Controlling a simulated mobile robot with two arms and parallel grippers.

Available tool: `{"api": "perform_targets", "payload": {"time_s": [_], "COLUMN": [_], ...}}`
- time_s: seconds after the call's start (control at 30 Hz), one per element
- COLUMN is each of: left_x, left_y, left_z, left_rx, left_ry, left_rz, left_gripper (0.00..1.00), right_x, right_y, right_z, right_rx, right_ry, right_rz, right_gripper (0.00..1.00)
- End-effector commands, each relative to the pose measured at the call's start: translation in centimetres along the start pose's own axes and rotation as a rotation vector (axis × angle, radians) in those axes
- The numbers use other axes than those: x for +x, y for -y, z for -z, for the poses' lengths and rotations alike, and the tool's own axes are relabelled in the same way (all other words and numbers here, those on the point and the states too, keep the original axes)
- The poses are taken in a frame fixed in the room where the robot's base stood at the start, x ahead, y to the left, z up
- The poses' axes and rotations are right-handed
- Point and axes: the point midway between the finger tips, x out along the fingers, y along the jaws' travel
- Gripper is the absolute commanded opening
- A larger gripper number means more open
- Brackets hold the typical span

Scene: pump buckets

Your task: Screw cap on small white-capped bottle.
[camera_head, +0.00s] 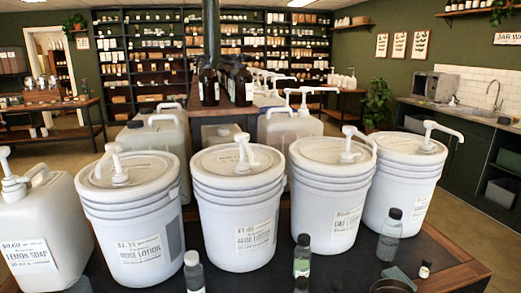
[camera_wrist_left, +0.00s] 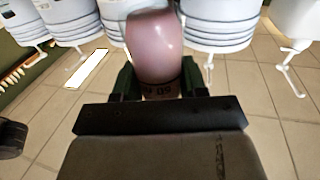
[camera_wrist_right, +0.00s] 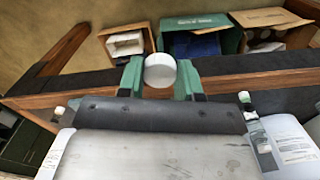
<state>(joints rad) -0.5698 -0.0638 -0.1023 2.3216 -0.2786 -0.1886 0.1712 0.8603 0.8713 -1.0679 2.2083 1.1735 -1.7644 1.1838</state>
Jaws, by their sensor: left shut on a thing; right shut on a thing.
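My left gripper (camera_wrist_left: 158,82) is shut on a small glossy pinkish bottle (camera_wrist_left: 155,48), seen in the left wrist view. A dark-lettered label shows low on it, partly hidden by the gripper. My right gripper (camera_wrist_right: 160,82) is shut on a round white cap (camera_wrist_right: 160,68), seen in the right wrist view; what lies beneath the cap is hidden. The two held things do not show together in one view. In the head view, a white-capped dark bottle (camera_head: 194,275) stands at the table front. I cannot make out either gripper clearly there.
White pump buckets (camera_head: 238,205) line the dark table (camera_head: 325,272). A lemon soap jug (camera_head: 35,235) stands at the left. Black-capped bottles (camera_head: 389,235) (camera_head: 302,258) stand in front. Boxes (camera_wrist_right: 200,42) show beyond a wooden edge in the right wrist view.

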Motion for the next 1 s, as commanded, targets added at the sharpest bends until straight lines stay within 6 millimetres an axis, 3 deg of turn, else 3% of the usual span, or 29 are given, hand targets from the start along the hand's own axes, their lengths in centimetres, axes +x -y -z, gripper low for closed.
{"api": "perform_targets", "payload": {"time_s": [0.57,0.77,1.0], "left_x": [0.4,1.8,4.1], "left_y": [-0.6,-3.7,-9.0], "left_z": [0.1,0.4,0.7], "left_rx": [0.000,0.006,0.009], "left_ry": [-0.005,-0.007,-0.004], "left_rz": [-0.031,-0.189,-0.455], "left_gripper": [0.00,0.00,0.00], "right_x": [0.1,0.1,0.1], "right_y": [0.0,0.0,0.0], "right_z": [0.0,0.0,0.0], "right_rx": [0.000,0.000,0.000], "right_ry": [0.000,0.000,0.000], "right_rz": [0.000,0.000,0.000], "right_gripper": [0.13,0.13,0.13]}}
